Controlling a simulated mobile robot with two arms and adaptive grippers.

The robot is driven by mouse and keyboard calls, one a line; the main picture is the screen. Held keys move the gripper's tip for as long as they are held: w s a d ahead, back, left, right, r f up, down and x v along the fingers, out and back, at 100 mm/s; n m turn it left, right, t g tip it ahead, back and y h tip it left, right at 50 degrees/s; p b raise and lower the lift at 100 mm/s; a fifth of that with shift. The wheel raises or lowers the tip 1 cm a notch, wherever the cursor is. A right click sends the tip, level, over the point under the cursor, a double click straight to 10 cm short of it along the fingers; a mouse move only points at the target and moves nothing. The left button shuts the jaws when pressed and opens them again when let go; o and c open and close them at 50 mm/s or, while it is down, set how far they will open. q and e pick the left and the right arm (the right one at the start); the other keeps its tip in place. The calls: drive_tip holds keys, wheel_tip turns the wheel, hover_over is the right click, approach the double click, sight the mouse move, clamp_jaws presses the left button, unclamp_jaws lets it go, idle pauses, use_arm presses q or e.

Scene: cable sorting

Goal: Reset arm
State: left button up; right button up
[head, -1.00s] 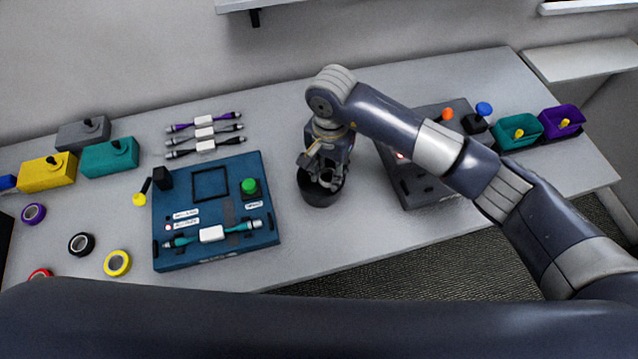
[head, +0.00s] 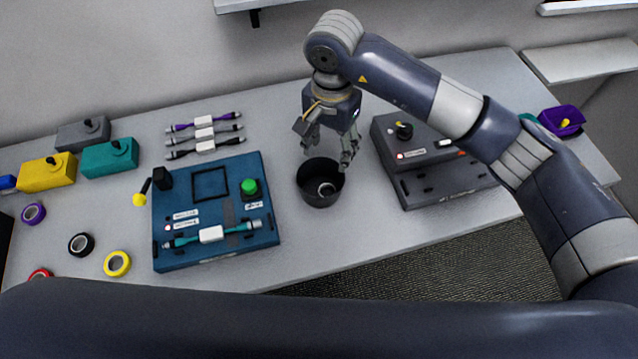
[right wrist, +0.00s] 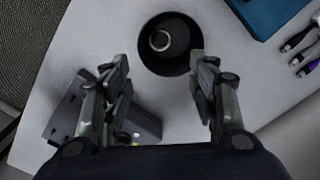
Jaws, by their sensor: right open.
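My right gripper (head: 330,158) is open and empty above the black round bin (head: 318,196), in the middle of the table in the head view. In the right wrist view its two fingers (right wrist: 160,90) are spread wide. The bin (right wrist: 153,65) shows beyond the fingertips there, with a light ring-shaped thing (right wrist: 160,41) inside it. My left gripper is not in view.
A blue board (head: 262,238) with a teal cable (head: 212,234) and a green button (head: 249,187) lies left of the bin. A grey device (head: 440,185) stands to its right. Several cables, coloured boxes and tape rolls lie to the left. A purple bin (head: 562,120) stands far right.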

drive_tip(key=shift+r, duration=1.55)
